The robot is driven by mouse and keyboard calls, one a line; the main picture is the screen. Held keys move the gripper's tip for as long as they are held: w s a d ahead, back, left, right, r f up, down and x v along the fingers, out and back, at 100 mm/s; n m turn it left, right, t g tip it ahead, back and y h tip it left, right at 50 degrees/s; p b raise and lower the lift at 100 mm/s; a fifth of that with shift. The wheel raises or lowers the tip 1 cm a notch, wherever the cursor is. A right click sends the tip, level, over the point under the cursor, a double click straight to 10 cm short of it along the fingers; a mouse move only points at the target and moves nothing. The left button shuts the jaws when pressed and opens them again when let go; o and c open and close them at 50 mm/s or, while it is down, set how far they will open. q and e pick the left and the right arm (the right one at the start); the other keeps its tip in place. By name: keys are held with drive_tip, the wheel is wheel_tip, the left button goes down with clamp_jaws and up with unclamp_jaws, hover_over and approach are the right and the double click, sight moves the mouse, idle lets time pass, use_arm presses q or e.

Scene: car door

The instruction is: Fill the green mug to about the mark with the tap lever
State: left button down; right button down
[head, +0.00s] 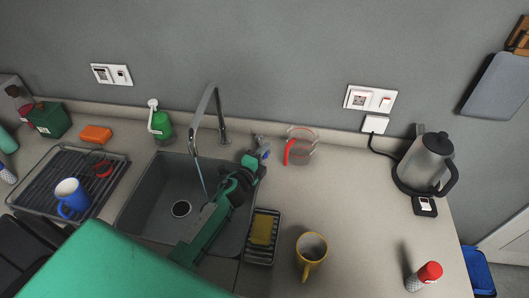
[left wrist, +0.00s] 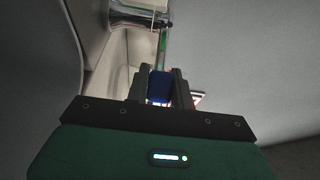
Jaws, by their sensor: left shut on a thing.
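The tap (head: 207,105) arches over the grey sink, and a thin stream of water (head: 202,178) falls from its spout. My left gripper (head: 262,148) is at the sink's back right corner, right of the tap's foot. It is shut on a small blue piece, which looks like the tap lever (head: 265,154); this also shows between the dark fingers in the left wrist view (left wrist: 160,87). I cannot make out the green mug; my left arm covers part of the sink where the water falls. My right gripper is not in view.
A yellow mug (head: 311,248), a measuring jug (head: 302,148) and a kettle (head: 427,160) stand on the right counter. A blue mug (head: 72,195) is on the drying rack.

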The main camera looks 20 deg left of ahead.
use_arm(q)
drive_tip(key=shift+s+a+m+h, duration=0.2)
drive_tip(key=shift+a+m+h, duration=0.15)
drive_tip(key=shift+m+h, duration=0.25)
drive_tip(key=shift+s+a+m+g+h, duration=0.15)
drive_tip(key=shift+a+m+h, duration=0.1)
drive_tip(key=shift+h, duration=0.25)
drive_tip(key=shift+s+a+m+g+h, duration=0.15)
drive_tip(key=shift+m+h, duration=0.1)
drive_tip(key=shift+h, duration=0.25)
drive_tip(key=h, duration=0.1)
drive_tip(key=a+m+g+h+b, duration=0.1)
drive_tip(key=shift+s+f+m+h, duration=0.15)
drive_tip(key=shift+m+h, duration=0.15)
drive_tip(key=shift+s+a+m+g+h+b, duration=0.15)
drive_tip(key=shift+a+m+g+h+b, duration=0.1)
drive_tip(key=shift+m+g+h+b, duration=0.45)
drive_tip(key=c, duration=1.2)
unclamp_jaws()
drive_tip(key=shift+s+a, duration=0.1)
